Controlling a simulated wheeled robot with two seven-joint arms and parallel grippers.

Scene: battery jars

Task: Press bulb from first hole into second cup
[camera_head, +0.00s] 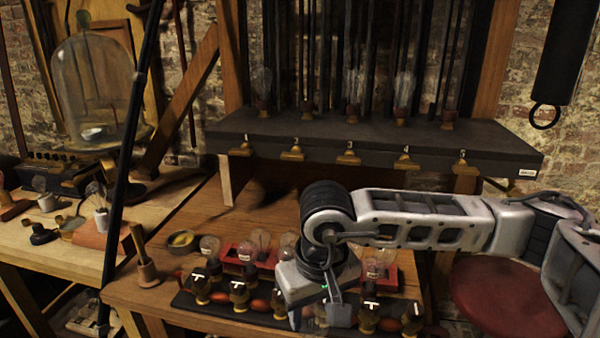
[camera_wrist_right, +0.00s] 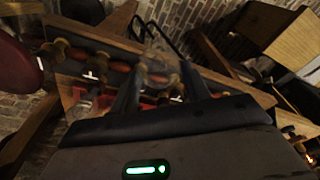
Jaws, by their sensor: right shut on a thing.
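My right gripper (camera_head: 322,314) is low over the front row of cups, pointing down. It is shut on a glass bulb, seen faintly at its fingertips; the fingers also show in the wrist view (camera_wrist_right: 160,85). Brass cups with white T-shaped marks stand on a dark strip, at the left (camera_head: 200,287), beside it (camera_head: 239,293) and at the right (camera_head: 368,317). The gripper hides the middle of the strip. I cannot tell whether the held bulb touches a cup. A red rack (camera_head: 234,257) with clear bulbs stands behind; my arm hides part of it. My left gripper is not in view.
A dark shelf (camera_head: 375,148) with numbered brass tags and several bulbs stands behind. A wooden mallet-like tool (camera_head: 146,268) and a small round dish (camera_head: 182,240) are on the bench at the left. A red stool seat (camera_head: 505,300) is at the right.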

